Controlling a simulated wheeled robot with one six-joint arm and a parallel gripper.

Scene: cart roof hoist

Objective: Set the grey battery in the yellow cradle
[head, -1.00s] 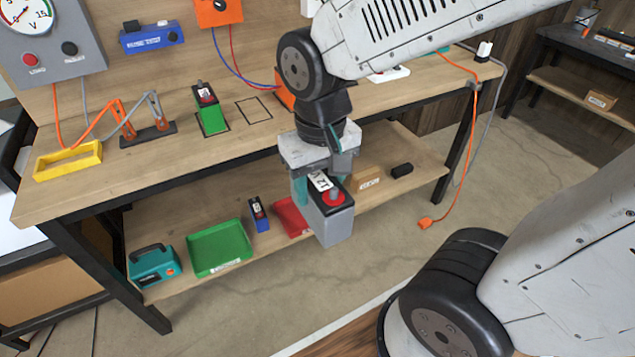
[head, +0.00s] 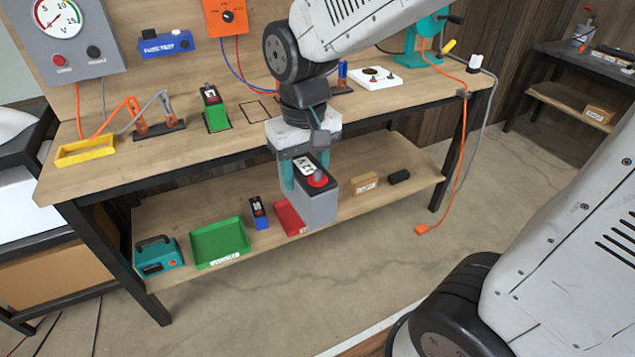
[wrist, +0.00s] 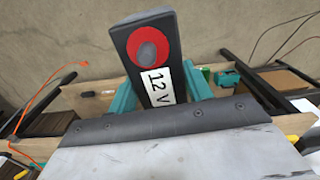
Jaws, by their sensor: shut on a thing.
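The grey battery (head: 317,208) has a black top, a red ring round a grey terminal and a white label; in the wrist view its label reads 12 V (wrist: 158,84). My gripper (head: 300,175) is shut on it, with teal fingers on its sides, and holds it in the air in front of the bench. The yellow cradle (head: 85,150) is a low frame at the left end of the bench top, well to the left of my gripper. It looks empty.
On the bench top, a clip stand (head: 155,130) with orange and grey leads stands right of the cradle, then a green battery (head: 215,115).

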